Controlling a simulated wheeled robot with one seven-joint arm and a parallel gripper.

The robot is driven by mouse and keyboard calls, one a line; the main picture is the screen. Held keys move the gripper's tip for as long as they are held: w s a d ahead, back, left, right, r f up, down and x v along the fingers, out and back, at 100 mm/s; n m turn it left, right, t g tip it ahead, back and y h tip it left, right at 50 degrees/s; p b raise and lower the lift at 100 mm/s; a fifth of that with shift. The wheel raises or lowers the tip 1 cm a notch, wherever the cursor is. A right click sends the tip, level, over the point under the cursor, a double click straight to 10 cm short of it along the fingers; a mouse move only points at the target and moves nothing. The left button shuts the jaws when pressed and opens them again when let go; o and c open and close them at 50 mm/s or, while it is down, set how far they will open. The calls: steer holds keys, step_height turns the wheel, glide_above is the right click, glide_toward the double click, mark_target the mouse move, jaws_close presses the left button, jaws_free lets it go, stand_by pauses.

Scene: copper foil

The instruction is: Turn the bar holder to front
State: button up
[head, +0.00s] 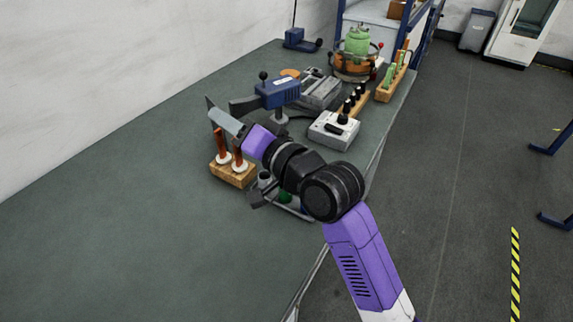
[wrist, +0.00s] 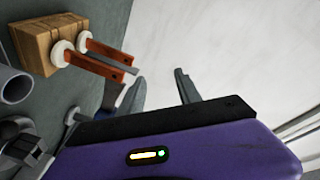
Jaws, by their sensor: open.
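A wooden block (head: 232,176) with two upright copper-coloured bars, each with a white ring at its base, looks like the bar holder. It stands on the dark green bench top, left of my arm. In the wrist view the block (wrist: 50,42) is at the upper left, and its bars (wrist: 98,68) reach toward my left finger. My gripper (head: 215,112) is open and empty, above and close to the bar tops. Its fingers (wrist: 160,78) show apart in the wrist view, with the bars left of them, not between them. Contact with the bars cannot be told.
A blue device on a stand (head: 278,93) is just behind my gripper. A tray (head: 295,210) lies partly under my arm. The bench's left part (head: 110,220) is clear.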

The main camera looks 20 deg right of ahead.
steer(key=w+d+g+h+b, duration=0.2)
steer(key=w+d+g, duration=0.1)
steer(key=w+g, duration=0.3)
steer(key=s+d+f+m+g+h, duration=0.4)
steer(key=s+d+f+m+g, duration=0.3)
steer(key=s, duration=0.3)
steer(key=shift+g, duration=0.6)
steer(key=f, duration=0.1)
steer(key=w+f, duration=0.1)
steer(key=f, duration=0.1)
steer(key=f+b, duration=0.1)
steer(key=f, duration=0.1)
steer(key=shift+w+d+f, duration=0.2)
steer(key=shift+d+f, duration=0.05)
steer(key=shift+d, duration=0.15)
jaws_close()
